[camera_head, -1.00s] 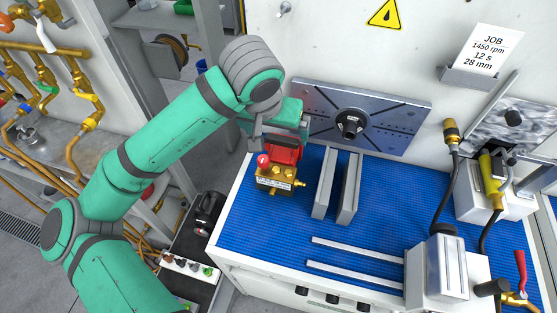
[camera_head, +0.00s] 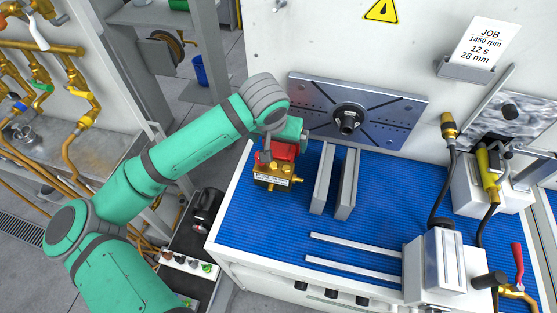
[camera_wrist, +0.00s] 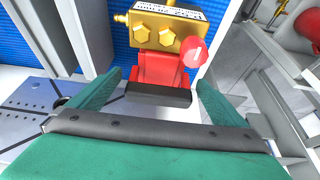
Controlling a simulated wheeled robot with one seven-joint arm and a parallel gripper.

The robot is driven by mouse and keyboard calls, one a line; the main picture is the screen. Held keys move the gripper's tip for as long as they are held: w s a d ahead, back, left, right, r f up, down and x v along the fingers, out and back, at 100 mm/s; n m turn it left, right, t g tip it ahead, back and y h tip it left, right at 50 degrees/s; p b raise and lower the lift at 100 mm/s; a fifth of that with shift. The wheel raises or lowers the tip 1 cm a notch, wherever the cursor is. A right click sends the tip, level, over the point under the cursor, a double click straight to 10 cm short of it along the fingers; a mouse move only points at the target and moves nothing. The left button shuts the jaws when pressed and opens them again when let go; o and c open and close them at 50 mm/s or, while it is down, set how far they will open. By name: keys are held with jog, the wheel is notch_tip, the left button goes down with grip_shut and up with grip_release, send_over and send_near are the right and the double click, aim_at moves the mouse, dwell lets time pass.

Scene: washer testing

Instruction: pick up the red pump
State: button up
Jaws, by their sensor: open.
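The red pump (camera_head: 283,152) stands on the blue mat at the left of the workbench, with a brass block, brass fittings and a white label at its front. In the wrist view the pump's red body (camera_wrist: 152,68) shows with a dark block at its near end and a red knob at its right. My gripper (camera_wrist: 158,80) is open, with one green finger on each side of the red body. No contact shows. In the head view my gripper (camera_head: 280,144) is over the back of the pump and partly hides it.
Two upright grey plates (camera_head: 334,182) stand just right of the pump. A slotted metal plate with a dark hub (camera_head: 385,115) is on the wall behind. Two flat rails (camera_head: 355,244) lie in front. The blue mat (camera_head: 272,225) is clear at front left.

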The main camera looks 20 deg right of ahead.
jog(key=shift+f, duration=0.1)
jog(key=c, duration=1.5)
jog(key=shift+w+r, duration=0.15)
jog(key=shift+r, duration=0.05)
jog(key=c, duration=0.4)
jog(key=shift+c, duration=0.2)
jog(key=shift+w, duration=0.1)
jog(key=shift+r, duration=0.1)
